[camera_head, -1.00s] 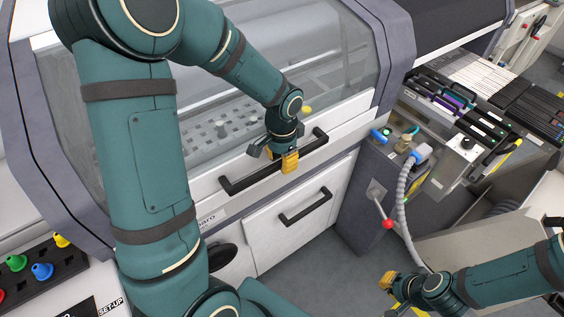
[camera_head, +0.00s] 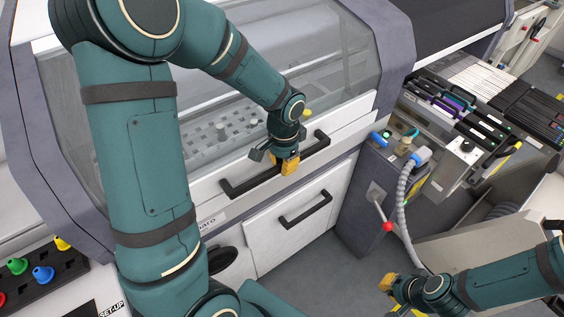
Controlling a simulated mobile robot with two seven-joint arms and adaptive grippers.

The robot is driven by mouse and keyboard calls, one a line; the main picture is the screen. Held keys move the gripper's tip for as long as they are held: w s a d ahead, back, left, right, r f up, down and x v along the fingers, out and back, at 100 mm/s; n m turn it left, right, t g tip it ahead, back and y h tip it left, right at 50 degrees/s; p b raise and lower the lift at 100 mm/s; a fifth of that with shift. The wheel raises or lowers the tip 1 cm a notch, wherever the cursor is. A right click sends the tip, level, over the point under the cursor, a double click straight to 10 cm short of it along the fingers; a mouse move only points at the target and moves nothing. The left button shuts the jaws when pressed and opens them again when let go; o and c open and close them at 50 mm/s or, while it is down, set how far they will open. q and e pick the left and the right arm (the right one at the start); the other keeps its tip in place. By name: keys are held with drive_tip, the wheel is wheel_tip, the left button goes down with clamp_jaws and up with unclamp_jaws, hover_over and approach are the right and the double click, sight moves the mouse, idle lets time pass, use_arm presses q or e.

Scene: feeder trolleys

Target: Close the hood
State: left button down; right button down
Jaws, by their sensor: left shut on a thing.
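The hood is a large transparent cover (camera_head: 330,75) with a white lower edge and a long black bar handle (camera_head: 238,186). It appears lowered over the machine's front; I cannot tell if a small gap is left. My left gripper (camera_head: 287,164), with yellow finger pads, is shut on the hood's black handle near its middle. My wrist hides part of the handle. My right gripper (camera_head: 391,297) is at the bottom right, away from the hood, with its yellow fingers apart and empty.
Below the hood is a white front panel with a second black handle (camera_head: 305,209). To the right are a grey hose (camera_head: 403,205), a red-knobbed lever (camera_head: 388,226) and a feeder trolley (camera_head: 470,115). Coloured buttons (camera_head: 42,273) are at lower left. Grey floor (camera_head: 330,275) is free.

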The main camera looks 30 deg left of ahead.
use_arm(q)
drive_tip(key=s+d+r+p, duration=0.1)
drive_tip(key=d+r+p, duration=0.1)
drive_tip(key=r, duration=0.4)
drive_tip(key=shift+s+d+r+p, duration=0.15)
drive_tip(key=shift+d+p, duration=0.2)
drive_tip(key=shift+d, duration=0.2)
drive_tip(key=c, duration=1.2)
unclamp_jaws()
wheel_tip(320, 180, up, 12)
